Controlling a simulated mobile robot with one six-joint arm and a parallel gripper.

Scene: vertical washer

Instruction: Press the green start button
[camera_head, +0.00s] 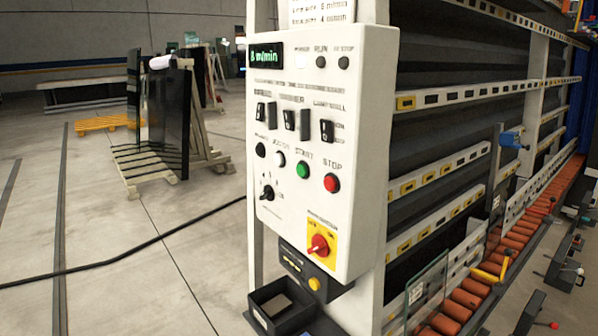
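The green start button (303,170) is a small round button on the front of a white control panel (290,222). It sits in a row, under a label that reads roughly START, and nothing covers it. The red stop button (332,183) is just to its right. A white button (280,159) and a black button (260,150) are to its left. My gripper and arm do not show in this view.
A red rotary switch on a yellow plate (329,254) is lower on the panel. A black open bin (263,321) juts out below it. Orange rollers (468,300) run along the machine's right side. The floor left of the panel is open, with a dark cable (110,262) across it.

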